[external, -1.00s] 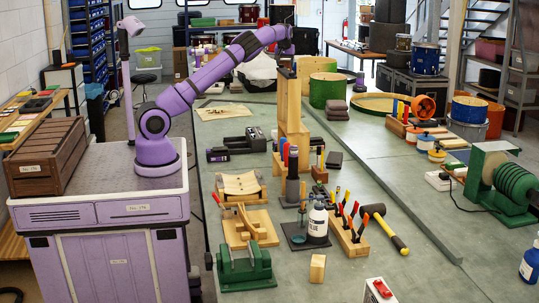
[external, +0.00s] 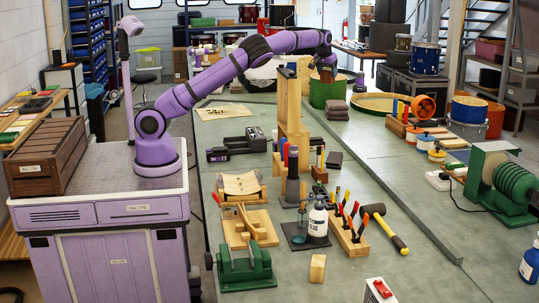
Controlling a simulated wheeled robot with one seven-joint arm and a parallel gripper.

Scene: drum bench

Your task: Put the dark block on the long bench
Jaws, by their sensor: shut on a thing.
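My gripper (external: 326,66) is at the end of the outstretched purple arm, high over the far part of the long bench (external: 425,270). It is shut on a small dark brown piece, which looks like the dark block (external: 327,75). The block is small in the picture and the fingers partly cover it. It appears in front of the green drum shell (external: 327,91) and the pale wooden shell behind; I cannot tell its exact height or whether it is above them.
A tall wooden stand (external: 291,115) is left of the gripper. A folded brown stack (external: 336,110) lies in front of the green shell. A glue bottle (external: 318,222), chisel rack and mallet (external: 383,228) crowd the middle.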

